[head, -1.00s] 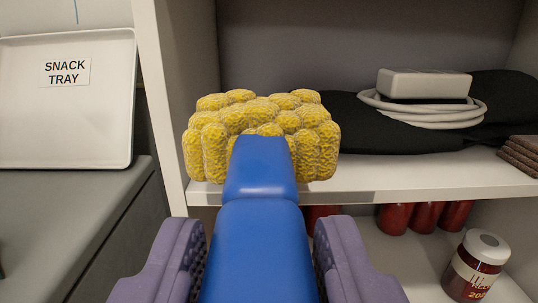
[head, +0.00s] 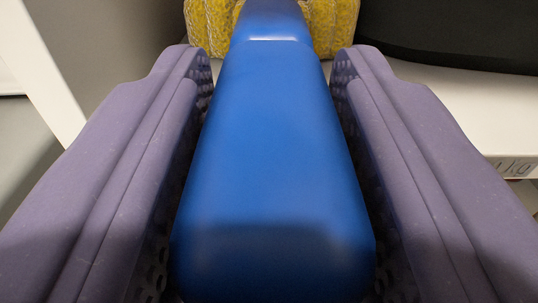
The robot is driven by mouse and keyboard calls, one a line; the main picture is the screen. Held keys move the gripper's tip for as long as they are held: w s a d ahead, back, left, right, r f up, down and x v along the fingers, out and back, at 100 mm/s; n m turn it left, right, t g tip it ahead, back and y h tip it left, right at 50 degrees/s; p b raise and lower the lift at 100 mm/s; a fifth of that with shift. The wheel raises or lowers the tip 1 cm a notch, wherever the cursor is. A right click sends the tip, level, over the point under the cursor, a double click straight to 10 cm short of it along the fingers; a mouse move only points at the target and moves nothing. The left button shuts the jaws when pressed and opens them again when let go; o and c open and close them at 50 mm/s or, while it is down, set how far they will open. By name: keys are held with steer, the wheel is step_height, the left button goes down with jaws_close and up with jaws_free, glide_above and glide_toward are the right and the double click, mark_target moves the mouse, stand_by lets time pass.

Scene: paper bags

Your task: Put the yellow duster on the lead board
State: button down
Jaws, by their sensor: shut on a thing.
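The yellow duster has a lumpy yellow head (head: 335,25) and a thick blue handle (head: 270,160). The handle fills the middle of the view and points away from me, with the yellow head at the top edge, mostly cut off. My gripper (head: 270,85) has purple padded fingers, one on each side of the handle. It is shut on the handle. The lead board is not recognisable in this view.
A white shelf (head: 440,95) lies beyond the gripper at the right, with part of a label at its front edge. A black thing (head: 450,35) lies on it at the upper right. A white upright panel (head: 38,75) stands at the left.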

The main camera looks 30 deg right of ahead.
steer(key=shift+f, duration=0.2)
steer(key=shift+s+a+r, duration=0.15)
steer(key=shift+s+r, duration=0.1)
steer(key=shift+s, duration=0.05)
steer(key=shift+w+f, duration=0.1)
steer(key=shift+f, duration=0.05)
steer(key=c, duration=1)
jaws_free()
steer(key=o, duration=0.4)
steer(key=shift+c, duration=0.2)
steer(key=b+v, duration=0.2)
steer(key=v, duration=1)
